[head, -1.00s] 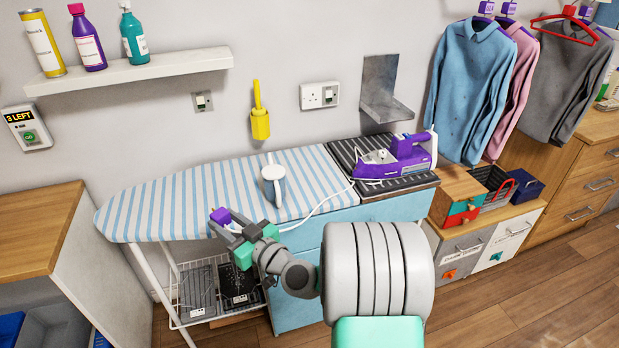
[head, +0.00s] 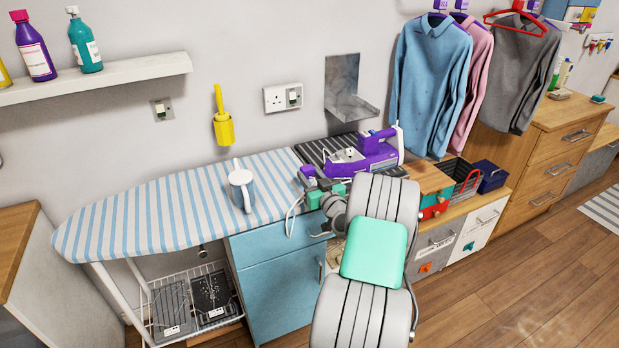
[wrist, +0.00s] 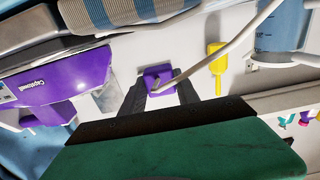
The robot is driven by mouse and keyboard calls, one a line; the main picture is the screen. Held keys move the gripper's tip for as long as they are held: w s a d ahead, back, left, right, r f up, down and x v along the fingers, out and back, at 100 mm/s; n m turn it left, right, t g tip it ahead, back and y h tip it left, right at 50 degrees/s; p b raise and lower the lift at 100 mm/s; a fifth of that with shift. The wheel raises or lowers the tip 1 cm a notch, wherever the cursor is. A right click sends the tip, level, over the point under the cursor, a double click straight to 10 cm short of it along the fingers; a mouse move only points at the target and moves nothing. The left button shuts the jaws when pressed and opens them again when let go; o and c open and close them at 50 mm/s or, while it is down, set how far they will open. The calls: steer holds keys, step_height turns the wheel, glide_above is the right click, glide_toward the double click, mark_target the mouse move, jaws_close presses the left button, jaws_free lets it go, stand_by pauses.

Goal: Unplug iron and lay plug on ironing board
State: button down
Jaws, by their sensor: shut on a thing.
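My gripper (head: 318,182) is shut on the purple plug (wrist: 158,78), whose white cord runs off from it in the wrist view. In the head view the gripper is at the front right of the striped ironing board (head: 140,208), close to the iron. The purple iron (head: 365,155) rests on the dark ribbed pad (head: 318,150) at the board's right end. The iron also shows at the left of the wrist view (wrist: 75,80). The white cord (head: 290,218) loops down over the board's front edge. The wall socket (head: 283,98) has no purple plug in it.
A blue and white jug (head: 241,190) stands on the board, left of my gripper. The board's left part is clear. A metal bracket (head: 347,95) and a yellow holder (head: 223,127) are on the wall. A blue cabinet (head: 270,275) stands below.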

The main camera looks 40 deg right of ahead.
steer(key=shift+a+f+b, duration=0.15)
steer(key=shift+b, duration=0.65)
step_height(320, 180, down, 5)
steer(key=b, duration=0.6)
steer(key=shift+f, duration=0.15)
steer(key=c, duration=0.8)
jaws_free()
steer(key=shift+s, duration=0.1)
steer(key=v, duration=0.7)
steer(key=shift+s+a+b, duration=0.1)
steer(key=shift+s+b, duration=0.25)
steer(key=shift+b, duration=0.05)
steer(key=shift+a, duration=0.1)
